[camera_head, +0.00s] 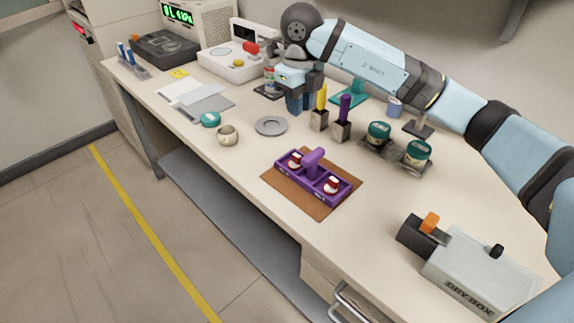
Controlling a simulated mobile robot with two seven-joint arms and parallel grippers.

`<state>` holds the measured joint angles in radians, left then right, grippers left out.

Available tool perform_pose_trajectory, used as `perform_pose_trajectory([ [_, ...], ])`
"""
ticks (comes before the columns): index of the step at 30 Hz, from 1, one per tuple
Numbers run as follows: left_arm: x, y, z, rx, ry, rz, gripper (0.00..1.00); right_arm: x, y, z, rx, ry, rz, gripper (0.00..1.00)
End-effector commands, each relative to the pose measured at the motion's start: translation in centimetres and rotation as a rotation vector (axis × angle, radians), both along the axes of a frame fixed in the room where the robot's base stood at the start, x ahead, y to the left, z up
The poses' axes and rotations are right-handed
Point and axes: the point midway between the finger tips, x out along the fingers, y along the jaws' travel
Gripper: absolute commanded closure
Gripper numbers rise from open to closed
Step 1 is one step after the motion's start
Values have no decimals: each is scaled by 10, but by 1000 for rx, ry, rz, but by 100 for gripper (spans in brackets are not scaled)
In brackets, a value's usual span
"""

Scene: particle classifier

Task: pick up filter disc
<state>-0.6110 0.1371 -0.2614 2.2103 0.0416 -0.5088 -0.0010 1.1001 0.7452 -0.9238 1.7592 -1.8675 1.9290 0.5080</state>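A flat grey round disc (271,125) with a raised inner ring lies on the bench, left of the two tool holders. It looks like the filter disc, though I cannot be sure. My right gripper (301,108) points down just behind and to the right of this disc, apart from it in the picture. Its fingers show small and close together, and I cannot tell whether they are open or hold anything. My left gripper is not in view.
A yellow-handled tool (321,98) and a purple-handled tool (345,107) stand right of the gripper. A beige pot (228,135) is left of the disc. A purple caddy (325,185) is in front. Teal-lidded jars (418,152) stand to the right; a dry box (470,272) is near.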

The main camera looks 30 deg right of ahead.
Motion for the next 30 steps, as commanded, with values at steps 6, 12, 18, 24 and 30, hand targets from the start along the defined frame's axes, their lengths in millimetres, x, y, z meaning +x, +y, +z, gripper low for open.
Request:
perform_pose_trajectory([
  [6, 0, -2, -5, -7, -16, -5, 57, 0, 0, -24, 1, 1, 0, 80],
  [12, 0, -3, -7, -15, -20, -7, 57, 0, 0, -63, 1, 3, 1, 80],
  [18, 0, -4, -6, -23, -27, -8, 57, 0, 0, -93, 2, 1, 0, 80],
  [24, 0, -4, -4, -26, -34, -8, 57, 1, 1, -103, 2, 1, 1, 80],
  [30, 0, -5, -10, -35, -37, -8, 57, 3, 0, -129, 2, 3, 1, 80],
])
